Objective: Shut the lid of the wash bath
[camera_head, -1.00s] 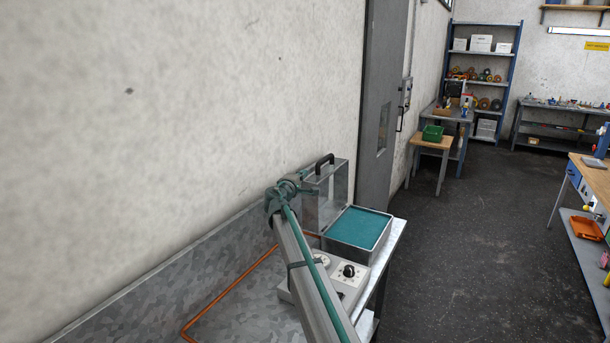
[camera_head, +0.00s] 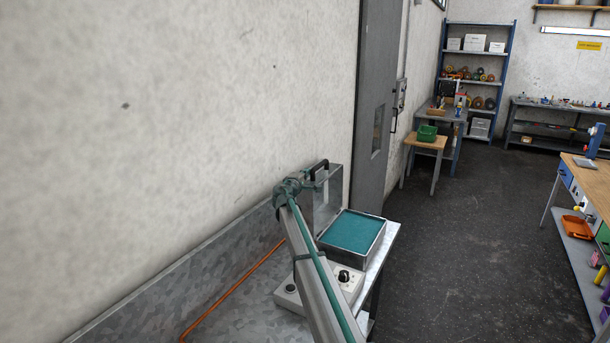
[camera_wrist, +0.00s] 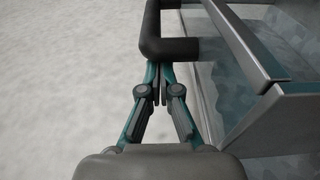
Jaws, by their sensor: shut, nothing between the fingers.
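The wash bath (camera_head: 323,240) is a metal box with teal liquid (camera_head: 352,231) in it, standing on the bench against the wall. Its lid (camera_head: 334,187) stands open, roughly upright at the wall side, with a black handle (camera_head: 318,167) near its top. My gripper (camera_head: 313,181) is at the lid's wall side, close to the handle. In the wrist view my gripper (camera_wrist: 160,78) is shut and empty, its fingertips by the lower bar of the handle (camera_wrist: 170,48). The lid (camera_wrist: 238,40) is to its right. I cannot tell whether the fingers touch the handle.
A white control box (camera_head: 347,280) with a dark knob sits in front of the bath. A copper pipe (camera_head: 232,287) runs along the metal bench. The plastered wall (camera_head: 200,120) is close on the left. A grey door (camera_head: 375,100) stands beyond the bath; floor to the right is open.

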